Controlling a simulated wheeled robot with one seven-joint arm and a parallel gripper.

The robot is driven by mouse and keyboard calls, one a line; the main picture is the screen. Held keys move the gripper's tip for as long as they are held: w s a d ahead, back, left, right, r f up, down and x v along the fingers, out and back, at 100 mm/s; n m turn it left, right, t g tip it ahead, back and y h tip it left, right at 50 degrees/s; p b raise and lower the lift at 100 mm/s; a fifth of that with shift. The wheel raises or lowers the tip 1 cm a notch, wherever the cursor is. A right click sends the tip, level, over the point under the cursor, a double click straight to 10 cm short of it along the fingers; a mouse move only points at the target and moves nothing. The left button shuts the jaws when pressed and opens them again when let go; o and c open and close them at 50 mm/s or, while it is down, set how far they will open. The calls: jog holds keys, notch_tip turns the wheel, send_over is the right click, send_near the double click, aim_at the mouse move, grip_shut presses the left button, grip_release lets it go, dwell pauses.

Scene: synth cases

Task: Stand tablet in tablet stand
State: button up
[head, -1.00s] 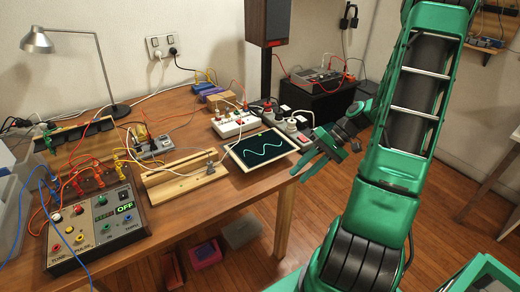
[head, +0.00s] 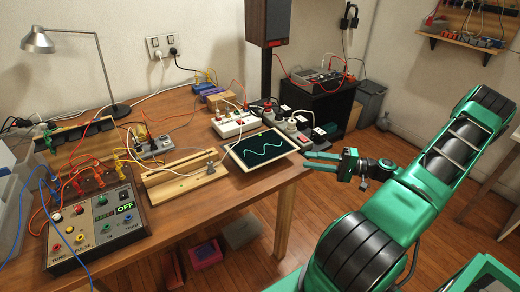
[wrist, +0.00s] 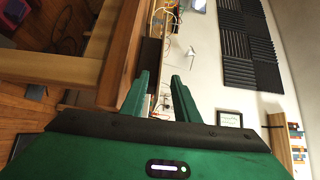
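The tablet (head: 262,149) has a dark screen with a pale wave and a light frame. It lies on the wooden table near its right front corner. The tablet stand (head: 186,179) appears to be the pale wooden grooved block left of the tablet, with a white cable across it and a small grey clip at its right end. My gripper (head: 318,161) is just right of the tablet, past the table edge, its fingers pointing left towards it. In the wrist view its two green fingers (wrist: 162,92) are apart, with nothing held between them.
A control box (head: 98,228) with knobs and cables stands at the front left. Power strips (head: 235,124) and loose cables lie behind the tablet. A lamp (head: 75,70) and a speaker (head: 268,24) are farther back.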

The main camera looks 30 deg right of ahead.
jog(key=x, duration=0.4)
jog(key=shift+a, duration=0.1)
jog(key=shift+s+x, duration=0.2)
jog(key=shift+x, duration=2.45)
jog(key=shift+a+r, duration=0.1)
jog(key=shift+a, duration=0.1)
grip_shut()
